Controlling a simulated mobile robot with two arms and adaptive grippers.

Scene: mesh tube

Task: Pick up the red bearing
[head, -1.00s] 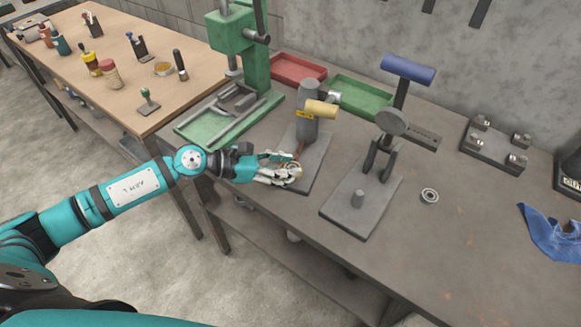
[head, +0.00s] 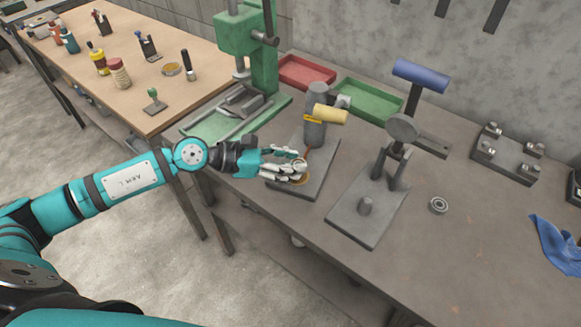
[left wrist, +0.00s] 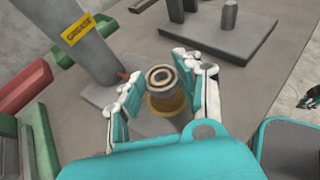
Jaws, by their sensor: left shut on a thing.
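My left gripper (head: 287,166) is at the grease stand (head: 315,117), low over its base plate. In the left wrist view the fingers (left wrist: 162,88) are shut from both sides on a small round bearing (left wrist: 160,78). It has a pale ring and a dark reddish-brown band, with a dark centre. The bearing sits at the top of an amber, cup-like part (left wrist: 167,104), partly hidden by the gripper. In the head view the fingers mostly hide the bearing, and a bit of amber (head: 303,182) shows below them.
A stand with a blue-handled lever (head: 413,75) and a short peg (head: 365,205) is to the right. A loose grey bearing (head: 438,205) lies beyond it. A green press (head: 262,60), red tray (head: 308,72) and green tray (head: 368,100) stand behind. Bench room is free at front right.

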